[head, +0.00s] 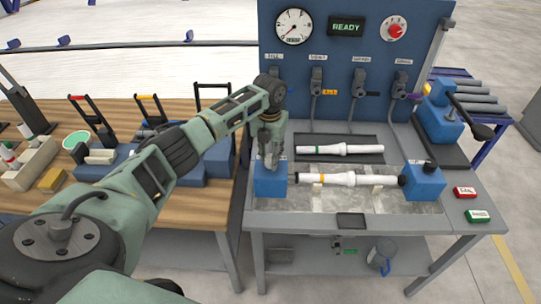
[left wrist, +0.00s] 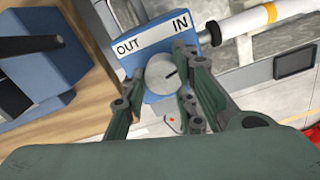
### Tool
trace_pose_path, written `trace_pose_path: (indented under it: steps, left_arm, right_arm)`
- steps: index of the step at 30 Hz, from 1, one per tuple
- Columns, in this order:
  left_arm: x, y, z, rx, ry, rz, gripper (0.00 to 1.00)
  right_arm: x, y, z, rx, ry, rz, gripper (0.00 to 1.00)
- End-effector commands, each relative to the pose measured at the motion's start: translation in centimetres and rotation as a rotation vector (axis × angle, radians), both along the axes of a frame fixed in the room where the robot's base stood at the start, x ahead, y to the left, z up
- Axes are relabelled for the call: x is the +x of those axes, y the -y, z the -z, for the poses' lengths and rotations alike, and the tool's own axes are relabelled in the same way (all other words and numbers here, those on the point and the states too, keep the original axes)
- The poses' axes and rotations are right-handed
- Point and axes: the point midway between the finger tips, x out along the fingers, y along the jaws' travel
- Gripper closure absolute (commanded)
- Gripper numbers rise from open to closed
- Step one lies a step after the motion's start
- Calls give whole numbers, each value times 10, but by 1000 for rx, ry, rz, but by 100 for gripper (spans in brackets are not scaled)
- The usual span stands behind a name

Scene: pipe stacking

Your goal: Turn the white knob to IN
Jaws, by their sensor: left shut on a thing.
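The white knob (left wrist: 163,76) shows light grey in the left wrist view, on a blue block (left wrist: 150,32) with a white label reading OUT on the left and IN on the right. In the head view my left gripper (head: 270,158) comes down onto the left blue block (head: 270,183) and hides the knob there. My right gripper is in neither view.
A white pipe with an orange band (head: 345,179) lies between the left block and the right blue block (head: 424,184). Another white pipe with a green band (head: 340,150) lies behind it. A panel (head: 345,60) with a gauge and a READY display stands at the back.

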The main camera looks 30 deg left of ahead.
Motion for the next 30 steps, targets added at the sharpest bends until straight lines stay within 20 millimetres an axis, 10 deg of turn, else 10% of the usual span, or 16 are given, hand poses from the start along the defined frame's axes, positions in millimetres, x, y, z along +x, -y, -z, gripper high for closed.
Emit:
trace_pose_path:
  steps: [6,7,11,30]
  left_arm:
    - [-4,-5,2,10,-11,-2,100]
    - [-4,-5,2,10,-11,-2,72]
    - [-3,-5,2,10,-10,-3,61]
    - [0,-2,-20,3,0,-1,60]
  right_arm:
    - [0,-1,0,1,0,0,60]
    - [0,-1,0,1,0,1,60]
    - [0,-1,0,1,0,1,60]
    - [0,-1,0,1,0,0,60]
